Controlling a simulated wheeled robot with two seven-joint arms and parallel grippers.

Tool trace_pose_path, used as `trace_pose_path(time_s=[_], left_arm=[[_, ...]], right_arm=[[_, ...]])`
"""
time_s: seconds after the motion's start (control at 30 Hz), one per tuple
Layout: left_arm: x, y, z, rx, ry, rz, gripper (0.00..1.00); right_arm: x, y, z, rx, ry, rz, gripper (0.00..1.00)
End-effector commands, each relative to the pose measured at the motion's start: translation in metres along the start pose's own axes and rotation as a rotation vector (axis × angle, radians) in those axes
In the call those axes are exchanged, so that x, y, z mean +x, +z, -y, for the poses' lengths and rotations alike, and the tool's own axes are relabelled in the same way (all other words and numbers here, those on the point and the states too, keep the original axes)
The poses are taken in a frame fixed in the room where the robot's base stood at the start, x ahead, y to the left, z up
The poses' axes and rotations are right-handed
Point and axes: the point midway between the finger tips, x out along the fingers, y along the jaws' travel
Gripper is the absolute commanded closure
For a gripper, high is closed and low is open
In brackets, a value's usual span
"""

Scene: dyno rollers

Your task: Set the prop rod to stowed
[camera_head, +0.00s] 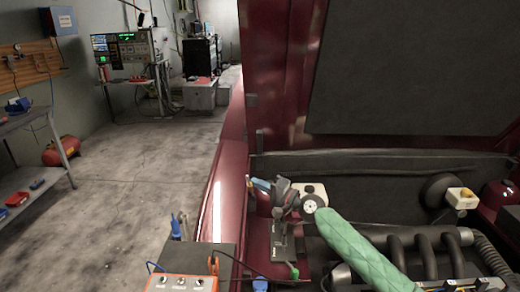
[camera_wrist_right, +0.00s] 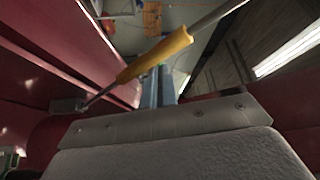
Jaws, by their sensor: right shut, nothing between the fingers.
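The prop rod (camera_wrist_right: 205,22) runs diagonally across the right wrist view, thin and metallic with a yellow grip sleeve (camera_wrist_right: 155,57). Its lower left end meets a small bracket (camera_wrist_right: 68,104) by the red bodywork. I cannot make the rod out in the head view. My right gripper (camera_head: 259,183) is shut and empty over the left edge of the engine bay. Its bluish fingers (camera_wrist_right: 158,88) point at the yellow sleeve in the wrist view; I cannot tell whether they touch it. The raised red hood (camera_head: 286,70) stands above the bay. My left gripper is out of view.
An orange switch box (camera_head: 181,284) sits at the bottom, left of the bay. The floor (camera_head: 130,185) left of the car is mostly clear, with a workbench (camera_head: 30,120) beyond.

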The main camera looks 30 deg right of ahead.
Motion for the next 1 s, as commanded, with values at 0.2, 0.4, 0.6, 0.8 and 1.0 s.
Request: trace_pose_path(time_s=[0.2,0.4,0.6,0.8,1.0], left_arm=[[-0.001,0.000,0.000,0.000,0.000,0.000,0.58],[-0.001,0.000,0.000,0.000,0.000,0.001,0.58],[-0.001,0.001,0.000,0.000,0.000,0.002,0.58],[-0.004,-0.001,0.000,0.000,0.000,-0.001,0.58],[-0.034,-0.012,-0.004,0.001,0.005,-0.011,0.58]], right_arm=[[0.000,0.000,0.000,0.000,0.000,0.000,1.00],[0.000,0.000,0.000,0.000,0.000,0.000,1.00],[0.001,-0.003,0.012,-0.002,-0.001,0.000,1.00],[0.004,-0.008,0.038,-0.004,-0.002,0.001,1.00],[-0.020,-0.011,0.054,-0.001,0.001,0.000,1.00]])
